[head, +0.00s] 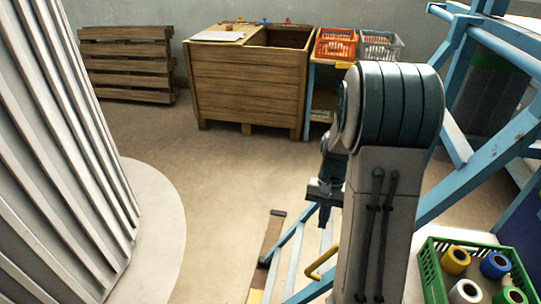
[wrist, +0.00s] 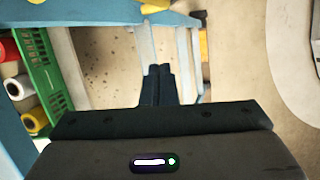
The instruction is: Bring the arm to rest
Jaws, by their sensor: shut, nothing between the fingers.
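My arm stands folded in the right half of the head view. My gripper (head: 323,222) hangs in front of it, pointing down over a pale slatted surface with blue bars. In the wrist view the two dark fingers of my gripper (wrist: 157,72) lie together, shut and empty. Part of the gripper is hidden behind my arm in the head view.
A green crate (head: 432,262) with several thread spools stands at right, close to my arm. A blue frame (head: 460,170) rises behind it. The middle floor is clear.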

